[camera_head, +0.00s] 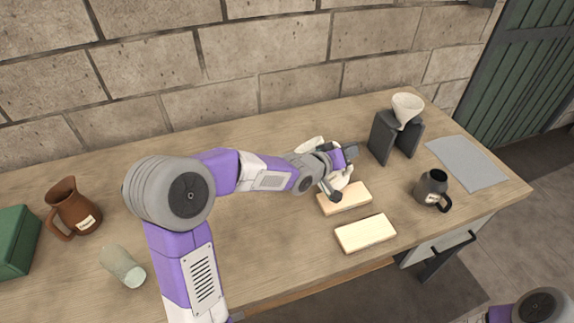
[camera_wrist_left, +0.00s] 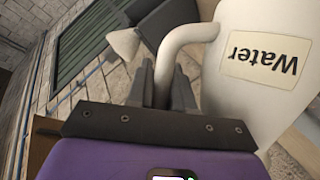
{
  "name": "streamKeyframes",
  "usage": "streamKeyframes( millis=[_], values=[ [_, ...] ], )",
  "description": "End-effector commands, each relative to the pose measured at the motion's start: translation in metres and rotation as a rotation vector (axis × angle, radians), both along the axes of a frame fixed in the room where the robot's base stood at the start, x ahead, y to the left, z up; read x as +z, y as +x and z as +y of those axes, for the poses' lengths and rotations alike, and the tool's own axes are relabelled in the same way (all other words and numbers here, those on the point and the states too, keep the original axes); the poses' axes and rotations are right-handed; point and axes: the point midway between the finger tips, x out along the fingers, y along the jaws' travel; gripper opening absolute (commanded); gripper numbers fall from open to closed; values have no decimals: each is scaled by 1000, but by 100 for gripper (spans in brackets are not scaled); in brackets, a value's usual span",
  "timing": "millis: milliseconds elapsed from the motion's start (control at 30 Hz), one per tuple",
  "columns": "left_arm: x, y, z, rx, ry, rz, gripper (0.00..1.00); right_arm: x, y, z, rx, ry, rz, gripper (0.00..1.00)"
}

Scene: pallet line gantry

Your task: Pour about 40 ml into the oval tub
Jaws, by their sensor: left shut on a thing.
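My left gripper (camera_head: 343,170) is shut on the handle of a white jug (camera_head: 341,181). In the left wrist view the jug (camera_wrist_left: 245,65) carries a "Water" label, which reads upside down there, and its handle sits between the fingers (camera_wrist_left: 165,85). In the head view my wrist and fingers hide much of the jug, above or beside a pale wooden block; its exact tilt and any flow of water cannot be told. A pale shape (camera_head: 312,145) shows just behind my wrist; I cannot tell whether it is the oval tub or part of the jug. No oval tub is clearly visible.
Two pale blocks (camera_head: 345,198) (camera_head: 366,233) lie near the front edge. A dark stand (camera_head: 384,137) with a white funnel (camera_head: 407,107), a dark mug (camera_head: 431,186) and a grey mat (camera_head: 466,162) are right. A brown pitcher (camera_head: 73,207), glass (camera_head: 122,266) and green box (camera_head: 16,241) are left.

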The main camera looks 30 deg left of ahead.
Motion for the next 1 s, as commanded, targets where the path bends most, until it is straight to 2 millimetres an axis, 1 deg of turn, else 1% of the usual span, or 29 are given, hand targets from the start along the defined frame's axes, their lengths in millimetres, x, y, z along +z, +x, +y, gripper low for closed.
streamKeyframes(
  millis=[800,1000],
  values=[
    [2,0,0,-1,1,-5,0,0,0,0,0,0,0,43],
    [0,0,-1,-2,17,-8,0,-7,0,0,0,0,0,43]
  ],
)
